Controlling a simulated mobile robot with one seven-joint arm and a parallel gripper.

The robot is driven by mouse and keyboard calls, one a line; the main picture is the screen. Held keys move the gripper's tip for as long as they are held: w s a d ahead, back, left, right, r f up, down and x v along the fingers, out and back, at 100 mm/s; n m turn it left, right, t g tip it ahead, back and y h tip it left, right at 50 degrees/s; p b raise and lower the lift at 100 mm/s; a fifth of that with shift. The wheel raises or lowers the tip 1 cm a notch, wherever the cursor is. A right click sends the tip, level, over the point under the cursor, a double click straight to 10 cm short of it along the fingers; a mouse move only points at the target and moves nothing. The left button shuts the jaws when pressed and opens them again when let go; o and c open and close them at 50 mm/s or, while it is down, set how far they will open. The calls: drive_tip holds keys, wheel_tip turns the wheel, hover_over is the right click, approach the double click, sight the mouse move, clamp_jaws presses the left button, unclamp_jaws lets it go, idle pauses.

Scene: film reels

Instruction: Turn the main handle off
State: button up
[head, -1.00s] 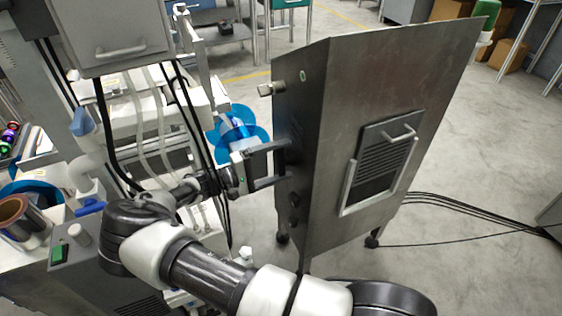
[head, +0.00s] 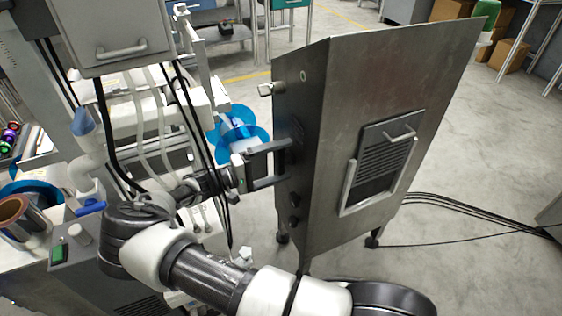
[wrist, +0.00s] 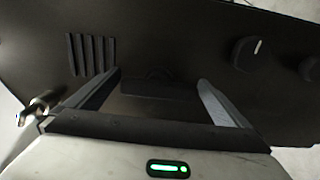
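The grey metal cabinet (head: 385,75) stands in the middle of the head view, with its narrow left side toward my gripper. My gripper (head: 284,163) is open, with its two fingers pointing at that side. A dark, low part (wrist: 157,75), which looks like the main handle, lies between and just beyond the fingertips in the wrist view. I see no clear grip on it, and contact cannot be told. In the head view a dark part (head: 295,132) shows by the upper fingertip. Its switch position cannot be read.
Two dark knobs show on the same side, the nearer one (wrist: 246,54) with a white mark. A metal key-like fitting (head: 270,89) sticks out higher up. A machine with hanging cables (head: 185,105) and a blue reel (head: 238,125) crowd the left. Floor right of the cabinet is mostly clear.

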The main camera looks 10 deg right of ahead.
drive_tip(key=s+a+p, duration=0.1)
drive_tip(key=s+a, duration=0.2)
drive_tip(key=a, duration=1.4)
drive_tip(key=shift+s, duration=0.2)
